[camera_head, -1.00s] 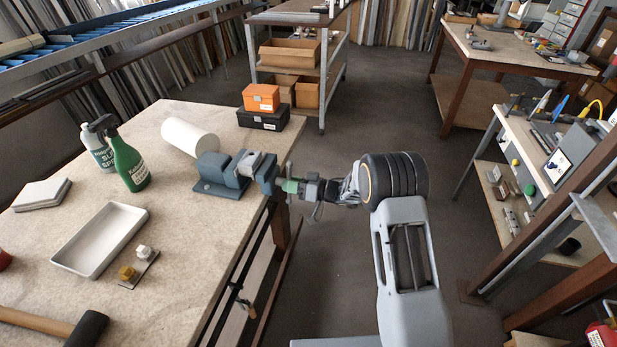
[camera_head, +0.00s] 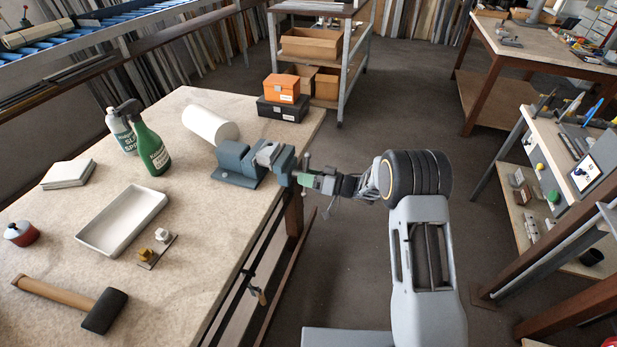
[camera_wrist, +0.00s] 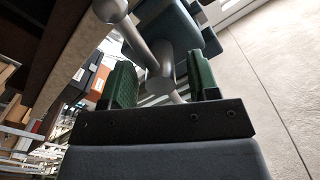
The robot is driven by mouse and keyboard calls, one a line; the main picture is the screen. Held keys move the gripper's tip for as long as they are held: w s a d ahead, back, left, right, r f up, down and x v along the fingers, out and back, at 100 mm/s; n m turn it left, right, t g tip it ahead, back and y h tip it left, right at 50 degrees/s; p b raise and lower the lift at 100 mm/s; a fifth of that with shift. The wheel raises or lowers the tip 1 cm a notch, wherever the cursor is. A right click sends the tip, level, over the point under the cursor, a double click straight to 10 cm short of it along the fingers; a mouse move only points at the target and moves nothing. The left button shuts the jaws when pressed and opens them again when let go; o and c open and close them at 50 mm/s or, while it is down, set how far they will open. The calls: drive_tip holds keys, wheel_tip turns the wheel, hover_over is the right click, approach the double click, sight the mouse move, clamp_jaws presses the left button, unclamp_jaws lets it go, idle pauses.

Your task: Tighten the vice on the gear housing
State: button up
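The blue-grey vice (camera_head: 238,165) stands at the table's right edge. A light grey piece, apparently the gear housing (camera_head: 268,154), sits between its jaws; I cannot tell how tightly. The vice's screw end and handle point out past the edge. My gripper (camera_head: 312,181) is at the handle, level with the screw. In the wrist view the green finger pads of my gripper (camera_wrist: 161,72) stand apart on either side of the grey handle bar (camera_wrist: 150,60), with gaps beside it. The bar slants and has a ball end (camera_wrist: 110,9) at the upper left.
The table (camera_head: 215,225) holds a white roll (camera_head: 209,125), spray bottles (camera_head: 150,148), a tray (camera_head: 122,220), small fittings (camera_head: 147,254), and a mallet (camera_head: 104,310). Orange and black boxes (camera_head: 283,108) stand behind the vice. Bare floor (camera_head: 400,110) lies beyond my arm. A shelved bench (camera_head: 545,190) is at right.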

drive_tip(key=b+v, duration=0.1)
drive_tip(key=v, duration=1.2)
drive_tip(key=shift+d+b, duration=0.35)
drive_tip(key=shift+s+r, duration=0.1)
